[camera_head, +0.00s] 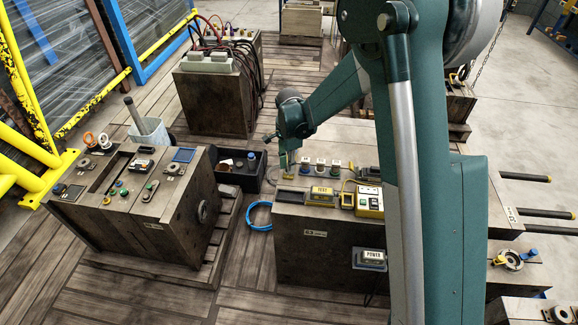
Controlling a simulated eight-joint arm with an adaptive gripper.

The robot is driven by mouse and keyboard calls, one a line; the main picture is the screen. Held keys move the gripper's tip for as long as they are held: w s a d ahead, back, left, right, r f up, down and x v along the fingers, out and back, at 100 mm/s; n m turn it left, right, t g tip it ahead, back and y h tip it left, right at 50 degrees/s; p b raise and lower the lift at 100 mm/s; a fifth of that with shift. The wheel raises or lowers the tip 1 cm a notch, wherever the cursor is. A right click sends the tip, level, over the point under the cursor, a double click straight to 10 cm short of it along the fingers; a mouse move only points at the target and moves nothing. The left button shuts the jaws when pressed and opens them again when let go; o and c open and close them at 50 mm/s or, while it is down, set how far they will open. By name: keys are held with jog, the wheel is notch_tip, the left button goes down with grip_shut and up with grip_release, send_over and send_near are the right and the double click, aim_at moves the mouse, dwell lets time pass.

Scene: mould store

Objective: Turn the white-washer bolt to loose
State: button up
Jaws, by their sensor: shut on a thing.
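My gripper (285,168) reaches down from my green arm to the back left part of the top of the dark mould block (315,238) in the middle. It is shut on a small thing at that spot. The fingers cover most of that thing, and it is too small to tell its washer colour. A short row of small knobs on white square bases (320,162) stands just right of my gripper, apart from it. I cannot make out for sure which one is the white-washer bolt.
A yellow-framed box marked TEST (321,195) and a yellow-and-white unit (369,202) sit near the block's front edge. A POWER box (370,259) is on its front face. Another block (137,190) stands left. A blue hose (258,217) lies between them.

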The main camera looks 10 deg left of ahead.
jog(key=n, duration=0.5)
jog(key=shift+n, duration=0.3)
jog(key=n, duration=0.9)
jog(key=shift+n+b, duration=0.3)
jog(key=shift+n, duration=0.1)
jog(key=n, duration=0.5)
jog(key=shift+f, duration=0.1)
jog(key=n, duration=0.6)
jog(key=shift+s, duration=0.1)
jog(key=n, duration=1)
jog(key=shift+n, duration=0.4)
jog(key=n, duration=0.5)
